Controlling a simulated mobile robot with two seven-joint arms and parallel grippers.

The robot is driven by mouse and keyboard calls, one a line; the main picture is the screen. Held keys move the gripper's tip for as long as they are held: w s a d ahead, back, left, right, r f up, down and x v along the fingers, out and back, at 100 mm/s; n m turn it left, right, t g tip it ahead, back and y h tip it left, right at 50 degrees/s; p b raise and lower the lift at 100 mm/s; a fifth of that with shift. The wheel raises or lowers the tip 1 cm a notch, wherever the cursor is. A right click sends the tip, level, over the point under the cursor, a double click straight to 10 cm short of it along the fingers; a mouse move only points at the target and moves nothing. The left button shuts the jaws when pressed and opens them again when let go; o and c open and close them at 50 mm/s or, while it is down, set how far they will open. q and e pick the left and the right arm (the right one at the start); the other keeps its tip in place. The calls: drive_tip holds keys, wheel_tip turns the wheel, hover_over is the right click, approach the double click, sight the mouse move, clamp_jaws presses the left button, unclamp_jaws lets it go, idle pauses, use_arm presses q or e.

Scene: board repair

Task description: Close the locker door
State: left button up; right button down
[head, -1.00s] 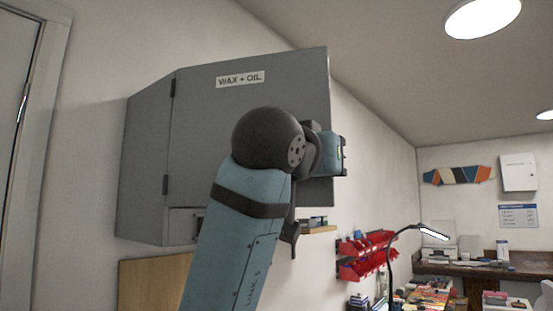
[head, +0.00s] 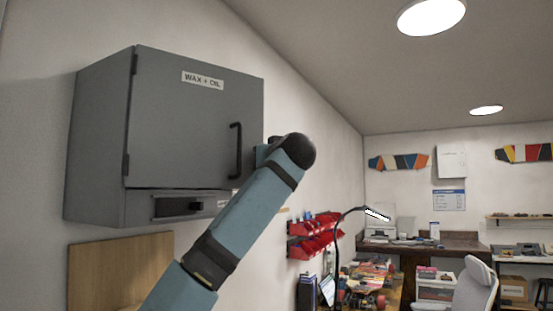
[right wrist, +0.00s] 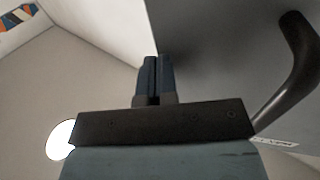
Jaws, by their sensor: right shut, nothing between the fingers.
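The grey locker (head: 98,150) hangs on the wall at the left of the head view. Its door (head: 185,125), labelled WAX + OIL, has hinges on the left and a black handle (head: 236,150) near its right edge. The door looks close to the locker front, but my arm hides its lower right corner, so I cannot tell whether it is fully shut. In the right wrist view my right gripper (right wrist: 152,62) is shut and empty beside the door's edge (right wrist: 200,50), with the handle (right wrist: 297,75) to the right. My left gripper is not in view.
A small black latch or lock panel (head: 178,206) sits below the door. A wooden board (head: 120,270) is on the wall beneath. Red bins (head: 315,235), a lamp (head: 376,213) and a cluttered bench stand farther right. Space right of the arm is open.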

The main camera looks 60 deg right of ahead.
drive_tip(key=w+d+n+t+y, duration=0.1)
drive_tip(key=w+d+n+y, duration=0.1)
drive_tip(key=w, duration=0.7)
drive_tip(key=shift+w+d+t+y, duration=0.4)
drive_tip(key=shift+d+y, duration=0.05)
drive_tip(key=shift+y, duration=0.05)
